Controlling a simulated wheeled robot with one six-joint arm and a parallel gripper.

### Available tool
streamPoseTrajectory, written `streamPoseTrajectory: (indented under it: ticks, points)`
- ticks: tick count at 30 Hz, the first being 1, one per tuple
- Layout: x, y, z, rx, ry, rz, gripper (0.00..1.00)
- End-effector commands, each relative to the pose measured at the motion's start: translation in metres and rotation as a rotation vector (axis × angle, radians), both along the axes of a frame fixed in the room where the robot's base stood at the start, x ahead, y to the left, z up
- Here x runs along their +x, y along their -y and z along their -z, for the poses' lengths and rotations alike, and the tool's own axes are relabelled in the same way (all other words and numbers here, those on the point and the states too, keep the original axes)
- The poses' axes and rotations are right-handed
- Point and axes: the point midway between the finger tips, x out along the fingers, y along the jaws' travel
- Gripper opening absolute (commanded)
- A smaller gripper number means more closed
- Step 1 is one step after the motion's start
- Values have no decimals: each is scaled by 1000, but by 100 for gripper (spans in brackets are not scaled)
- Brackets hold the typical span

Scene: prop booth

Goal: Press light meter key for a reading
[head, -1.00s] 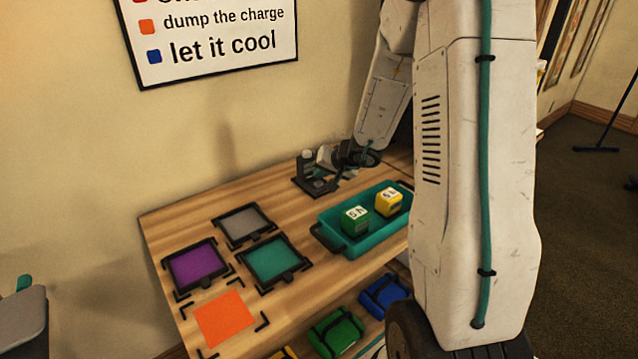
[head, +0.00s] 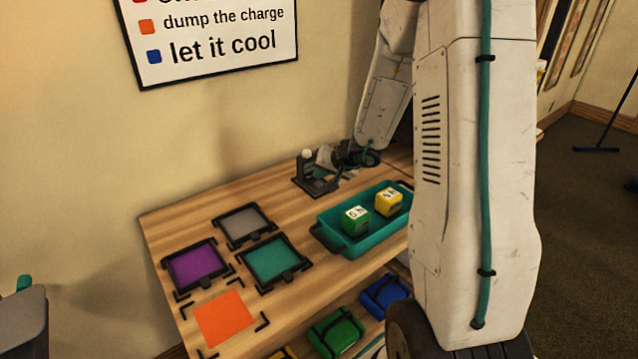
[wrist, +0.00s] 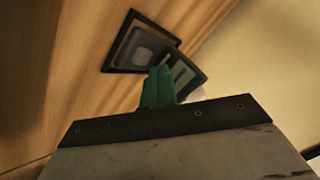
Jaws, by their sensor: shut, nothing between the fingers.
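The light meter (head: 316,186) is a small dark device at the back of the wooden bench, with a pale round dome on its upright part. In the wrist view its dark base (wrist: 118,58) holds a pale square key (wrist: 146,50), and a greenish display panel (wrist: 183,76) stands beside it. My gripper (wrist: 158,72) is shut and empty, its teal fingers together. In the wrist view the fingertips appear just below the key, overlapping the meter's edge; I cannot tell whether they touch. In the head view my gripper (head: 328,158) is partly hidden beside the meter.
A teal tray (head: 330,240) with a green cube (head: 355,219) and a yellow cube (head: 388,201) stands in front of the meter. Framed purple (head: 196,265), grey (head: 243,225) and teal (head: 272,261) panels and an orange square (head: 225,318) lie at left. Cases sit on the shelf below.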

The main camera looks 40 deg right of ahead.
Motion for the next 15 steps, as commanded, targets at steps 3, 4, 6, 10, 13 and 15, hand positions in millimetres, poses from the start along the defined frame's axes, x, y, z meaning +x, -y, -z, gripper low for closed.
streamPoseTrajectory:
  ticks: [3,4,6,10,13,15]
  points:
    - [0,0,0,0,0,0,0]
    - [0,0,0,0,0,0,0]
    - [0,0,0,0,0,0,0]
    - [0,0,1,0,0,0,0]
    - [0,0,4,2,-1,1,0]
    - [0,0,6,1,-1,0,0]
